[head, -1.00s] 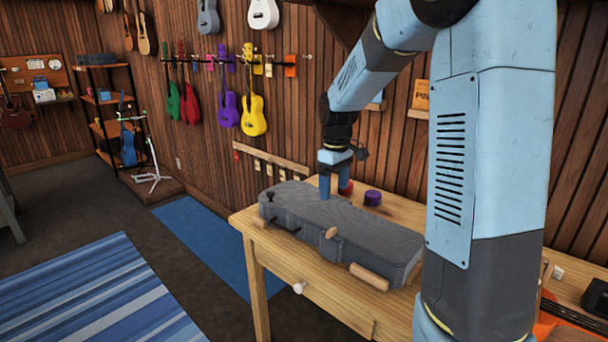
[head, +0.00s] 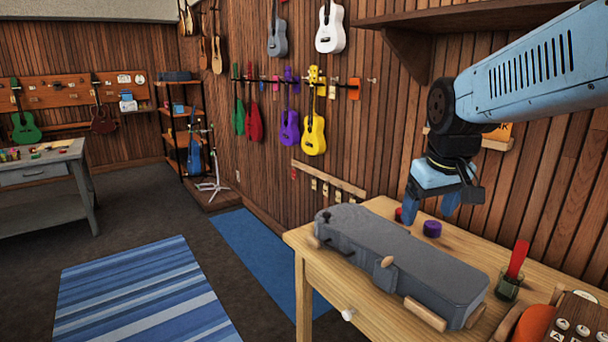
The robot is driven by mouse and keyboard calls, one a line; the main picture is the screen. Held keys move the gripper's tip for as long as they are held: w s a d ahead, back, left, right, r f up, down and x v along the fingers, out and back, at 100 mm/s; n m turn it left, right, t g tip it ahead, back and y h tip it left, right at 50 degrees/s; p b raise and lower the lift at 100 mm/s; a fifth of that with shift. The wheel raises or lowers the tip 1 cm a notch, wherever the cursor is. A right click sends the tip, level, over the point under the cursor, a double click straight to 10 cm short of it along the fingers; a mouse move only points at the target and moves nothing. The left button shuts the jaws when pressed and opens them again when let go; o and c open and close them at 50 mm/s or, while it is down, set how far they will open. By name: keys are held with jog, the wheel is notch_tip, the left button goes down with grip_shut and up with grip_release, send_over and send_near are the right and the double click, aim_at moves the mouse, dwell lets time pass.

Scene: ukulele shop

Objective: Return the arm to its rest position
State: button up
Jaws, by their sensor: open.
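My gripper (head: 430,211) hangs at the right of the head view with its blue fingers pointing down. The fingers are apart and nothing shows between them. In the picture it overlaps the back of the wooden table (head: 336,288), behind a grey case-shaped block (head: 410,258); I cannot tell its exact height above the table. My blue arm comes in from the upper right and bends down at a dark wrist joint.
A purple round object (head: 432,229) and a red one (head: 399,214) are by the gripper. A jar (head: 508,287) with a red item stands at right. A wall shelf (head: 455,18) is above. Ukuleles hang behind. The floor with a striped rug (head: 140,300) is open at left.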

jog(key=s+m+t, duration=0.1)
jog(key=s+m, duration=0.1)
jog(key=s, duration=0.7)
jog(key=shift+s+t, duration=0.15)
jog(key=shift+t, duration=0.25)
jog(key=shift+d, duration=0.1)
